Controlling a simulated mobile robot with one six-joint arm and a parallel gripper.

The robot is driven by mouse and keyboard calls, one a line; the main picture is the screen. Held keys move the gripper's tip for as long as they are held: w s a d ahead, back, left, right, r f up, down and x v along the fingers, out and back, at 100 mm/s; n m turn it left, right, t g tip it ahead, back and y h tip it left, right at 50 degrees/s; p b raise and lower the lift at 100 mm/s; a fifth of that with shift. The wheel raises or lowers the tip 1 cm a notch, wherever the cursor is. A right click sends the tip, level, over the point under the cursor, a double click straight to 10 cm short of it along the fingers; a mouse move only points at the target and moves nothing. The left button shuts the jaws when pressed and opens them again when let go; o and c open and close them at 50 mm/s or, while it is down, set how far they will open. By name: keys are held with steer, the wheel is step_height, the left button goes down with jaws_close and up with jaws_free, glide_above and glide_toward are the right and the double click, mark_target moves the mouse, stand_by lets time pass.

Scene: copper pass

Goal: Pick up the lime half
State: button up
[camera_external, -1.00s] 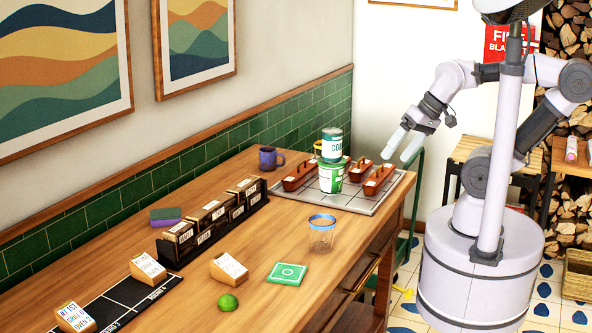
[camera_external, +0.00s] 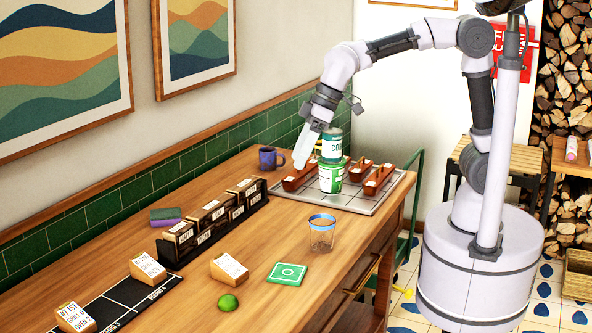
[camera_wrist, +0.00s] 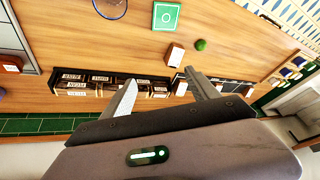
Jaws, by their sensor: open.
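The lime half (camera_external: 228,303) is a small green dome on the wooden counter near its front edge, in front of a wooden card block. In the wrist view the lime half (camera_wrist: 201,45) lies beyond my fingers, past a small block. My gripper (camera_external: 302,152) is open and empty, above the counter's far part, beside the stacked cans and well away from the lime. In the wrist view my gripper's two fingers (camera_wrist: 163,95) are spread with nothing between them.
A green coaster (camera_external: 287,274) and a blue-rimmed glass (camera_external: 322,233) stand right of the lime. A rack of labelled boxes (camera_external: 213,222) is behind. Stacked cans (camera_external: 331,178) stand on a gridded tray (camera_external: 340,201). A mug (camera_external: 270,158) is near the wall.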

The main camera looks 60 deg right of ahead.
steer(key=w+a+f+n, duration=0.2)
steer(key=a+f+n, duration=0.15)
steer(key=a, duration=0.65)
steer(key=n+g, duration=0.2)
steer(key=n, duration=0.1)
glide_toward(228, 295)
steer(key=f+b, duration=0.1)
steer(key=b, duration=0.1)
steer(key=a+f+b, duration=0.1)
steer(key=f, duration=0.1)
steer(key=shift+a+f+t+b, duration=0.2)
steer(key=shift+t+b, duration=0.1)
steer(key=shift+b, duration=0.05)
steer(key=b+x, duration=0.2)
steer(key=x, duration=0.4)
steer(key=shift+f+b, duration=0.1)
steer(key=shift+b, duration=0.3)
steer(key=shift+d, duration=0.1)
steer(key=c, duration=0.9)
